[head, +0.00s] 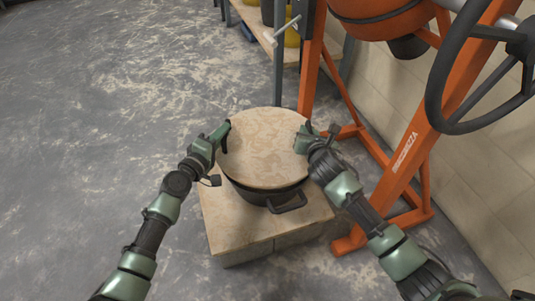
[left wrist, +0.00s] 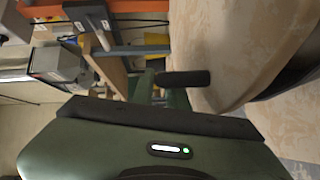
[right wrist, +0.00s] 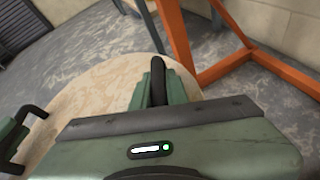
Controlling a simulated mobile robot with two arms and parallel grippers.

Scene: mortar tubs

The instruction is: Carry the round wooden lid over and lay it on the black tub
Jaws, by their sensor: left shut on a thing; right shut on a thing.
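The round wooden lid (head: 265,148) is over the black tub (head: 250,193) in the head view, roughly level, hiding most of its opening. The tub's front wall and handle show below the lid's near edge. I cannot tell whether the lid touches the rim or is just above it. My left gripper (head: 224,136) is shut on the lid's left edge. My right gripper (head: 303,137) is shut on its right edge. The lid also shows in the left wrist view (left wrist: 225,50) and the right wrist view (right wrist: 90,100). The gripped edges are partly hidden by the grippers.
The tub stands on a pale block-like stand (head: 225,230). An orange mixer frame (head: 400,165) with a black handwheel (head: 445,75) is close on the right. A shelf (head: 258,28) stands behind. The grey floor (head: 90,100) is clear on the left.

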